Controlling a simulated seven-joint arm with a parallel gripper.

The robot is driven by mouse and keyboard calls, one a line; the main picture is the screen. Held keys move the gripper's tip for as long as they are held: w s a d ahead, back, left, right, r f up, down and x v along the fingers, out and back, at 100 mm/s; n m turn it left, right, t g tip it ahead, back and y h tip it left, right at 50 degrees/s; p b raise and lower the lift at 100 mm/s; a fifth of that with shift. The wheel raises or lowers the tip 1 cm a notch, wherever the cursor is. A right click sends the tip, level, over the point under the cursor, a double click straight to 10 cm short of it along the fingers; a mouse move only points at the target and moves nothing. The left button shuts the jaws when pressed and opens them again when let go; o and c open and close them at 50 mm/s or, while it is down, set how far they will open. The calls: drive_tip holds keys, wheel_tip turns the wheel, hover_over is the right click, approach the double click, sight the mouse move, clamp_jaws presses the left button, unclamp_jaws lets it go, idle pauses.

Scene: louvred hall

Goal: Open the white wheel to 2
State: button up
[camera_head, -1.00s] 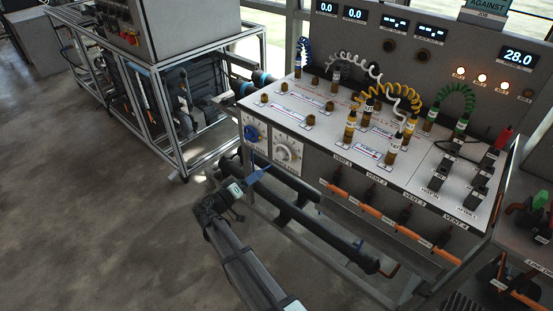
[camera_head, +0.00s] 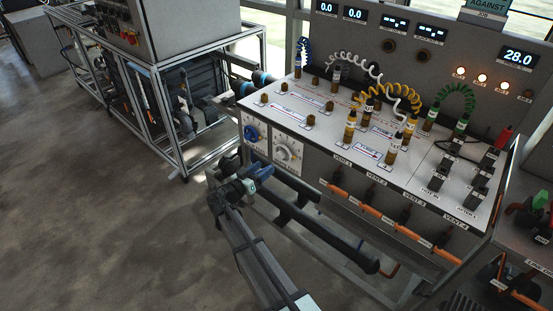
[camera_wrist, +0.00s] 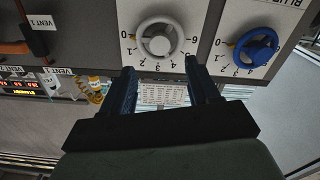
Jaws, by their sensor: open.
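The white wheel (camera_head: 283,152) sits on the front panel of the console, right of the blue wheel (camera_head: 251,133). In the head view my gripper (camera_head: 250,177) is below and left of the white wheel.
An orange pipe (camera_head: 380,213) with several vent valves runs along the console front to the right. Dark pipes (camera_head: 310,222) pass below the wheels. A metal frame cart (camera_head: 170,100) stands at the left. The floor (camera_head: 90,200) to the left is clear.

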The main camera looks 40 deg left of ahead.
sight(279, 156)
drive_tip(key=w, duration=0.8)
drive_tip(key=shift+w, duration=0.2)
drive_tip(key=c, duration=1)
drive_tip(key=shift+c, duration=0.2)
drive_tip(key=shift+n, duration=0.4)
drive_tip(key=n, duration=0.5)
drive_tip(key=shift+n, duration=0.3)
drive_tip(key=n, duration=0.5)
drive_tip(key=shift+n, duration=0.3)
